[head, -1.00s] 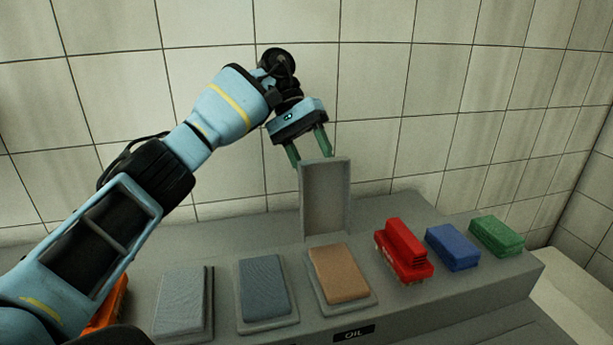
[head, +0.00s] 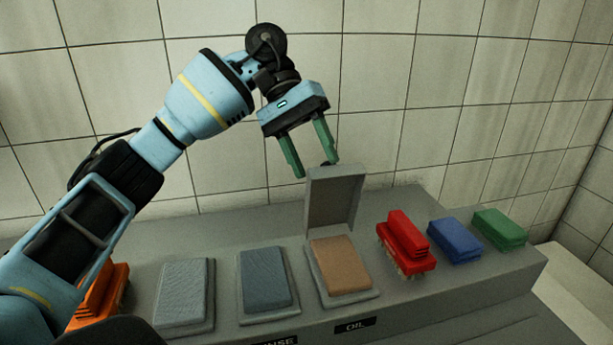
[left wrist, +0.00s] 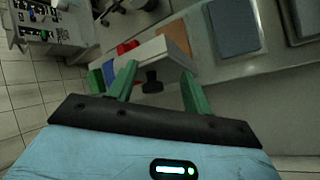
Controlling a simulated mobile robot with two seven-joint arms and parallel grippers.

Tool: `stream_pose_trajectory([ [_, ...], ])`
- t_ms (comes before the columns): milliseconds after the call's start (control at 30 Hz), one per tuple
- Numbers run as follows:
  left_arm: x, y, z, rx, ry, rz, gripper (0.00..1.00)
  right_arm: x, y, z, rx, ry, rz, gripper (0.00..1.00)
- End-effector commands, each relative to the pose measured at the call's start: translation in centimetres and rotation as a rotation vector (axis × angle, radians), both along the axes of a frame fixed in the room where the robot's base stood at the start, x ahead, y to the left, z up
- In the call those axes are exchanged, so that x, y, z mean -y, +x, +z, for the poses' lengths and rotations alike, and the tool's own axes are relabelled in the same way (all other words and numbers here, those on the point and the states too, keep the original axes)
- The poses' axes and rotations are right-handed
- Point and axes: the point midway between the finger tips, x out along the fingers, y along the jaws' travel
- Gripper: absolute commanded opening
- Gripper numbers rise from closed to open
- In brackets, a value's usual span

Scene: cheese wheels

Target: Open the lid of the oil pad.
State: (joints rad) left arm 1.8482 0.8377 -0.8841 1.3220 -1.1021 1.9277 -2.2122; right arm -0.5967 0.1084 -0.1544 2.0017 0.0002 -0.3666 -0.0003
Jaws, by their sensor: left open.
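The oil pad (head: 341,266) is a tan block in a grey tray behind the "OIL" label (head: 355,326). Its grey lid (head: 333,203) stands raised at the tray's back edge, its hollow inner face towards the head camera, so the pad is uncovered. A dark knob (head: 328,164) shows just behind the lid's top edge. My left gripper (head: 312,170) is open, behind and above the lid. In the left wrist view the knob (left wrist: 152,84) lies between the spread fingers, with no grip on it. My right gripper is not in view.
Two grey-blue pads (head: 265,278) (head: 184,292) lie left of the oil pad. A red brush (head: 407,243), a blue block (head: 454,241) and a green block (head: 499,229) are to its right. An orange object (head: 98,297) is at the far left. A tiled wall (head: 440,80) stands behind the counter.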

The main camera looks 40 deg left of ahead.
Motion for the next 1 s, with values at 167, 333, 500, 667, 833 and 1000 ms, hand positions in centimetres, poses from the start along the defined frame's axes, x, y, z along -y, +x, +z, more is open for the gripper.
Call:
stream_pose_trajectory([
  [167,1.2,-2.1,0.0,0.001,0.001,-0.002,0.50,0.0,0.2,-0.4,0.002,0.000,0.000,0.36],
  [333,2.4,-4.2,0.2,0.000,0.000,-0.002,0.50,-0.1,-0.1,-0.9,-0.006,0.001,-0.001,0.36],
  [500,3.4,-6.0,0.5,0.000,0.001,-0.001,0.50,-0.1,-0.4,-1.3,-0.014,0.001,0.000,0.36],
  [667,4.0,-7.1,0.7,0.001,0.000,0.000,0.50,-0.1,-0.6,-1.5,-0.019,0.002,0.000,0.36],
  [833,4.2,-7.5,0.8,0.000,-0.001,0.002,0.50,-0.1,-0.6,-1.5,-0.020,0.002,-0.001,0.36],
  [1000,4.2,-7.5,0.8,0.001,-0.001,0.001,0.50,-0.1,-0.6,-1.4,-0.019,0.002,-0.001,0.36],
])
